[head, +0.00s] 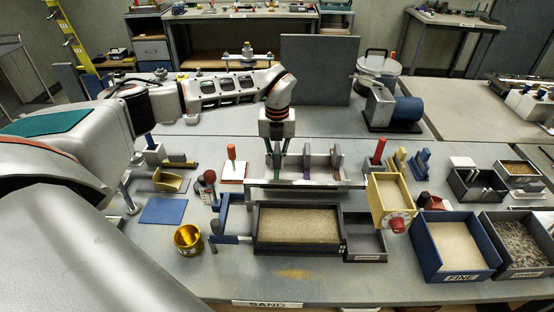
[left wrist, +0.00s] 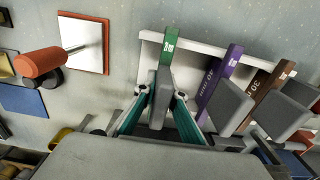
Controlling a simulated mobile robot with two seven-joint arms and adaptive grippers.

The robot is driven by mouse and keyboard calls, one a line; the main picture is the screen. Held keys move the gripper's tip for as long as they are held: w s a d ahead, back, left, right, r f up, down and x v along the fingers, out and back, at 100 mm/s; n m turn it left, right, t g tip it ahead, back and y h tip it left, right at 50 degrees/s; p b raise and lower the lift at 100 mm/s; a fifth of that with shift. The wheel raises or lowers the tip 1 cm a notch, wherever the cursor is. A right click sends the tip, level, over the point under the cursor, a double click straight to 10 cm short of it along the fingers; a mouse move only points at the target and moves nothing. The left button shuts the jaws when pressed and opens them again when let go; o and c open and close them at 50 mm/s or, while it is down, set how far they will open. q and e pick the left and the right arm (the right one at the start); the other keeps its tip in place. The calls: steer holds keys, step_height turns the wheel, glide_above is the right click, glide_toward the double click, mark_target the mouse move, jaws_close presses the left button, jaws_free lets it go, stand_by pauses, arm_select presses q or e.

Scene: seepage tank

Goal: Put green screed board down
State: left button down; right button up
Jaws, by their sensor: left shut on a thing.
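The green screed board (left wrist: 172,42) shows in the left wrist view as a narrow green edge with a grey plate below it. My left gripper (left wrist: 166,93) is shut on this board, with one finger on each side. In the head view my left gripper (head: 278,150) points down at the left end of the pale board rack (head: 310,184). The green board stands in line with the purple board (left wrist: 220,78) and the brown board (left wrist: 271,96). Whether its lower edge touches the rack is hidden. My right gripper is not in view.
An orange-handled tool on a white plate (head: 234,168) stands left of the rack. A sand-filled tray (head: 298,250) lies in front. A yellow box (head: 389,200) and a blue FINE bin (head: 455,277) are to the right. A grey upright panel (head: 318,70) stands behind.

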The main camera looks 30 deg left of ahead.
arm_select(q)
steer(key=c, duration=2.1)
jaws_free()
steer(key=shift+r, duration=0.1)
step_height(320, 180, up, 13)
steer(key=shift+r+b, duration=0.1)
steer(key=shift+b, duration=0.35)
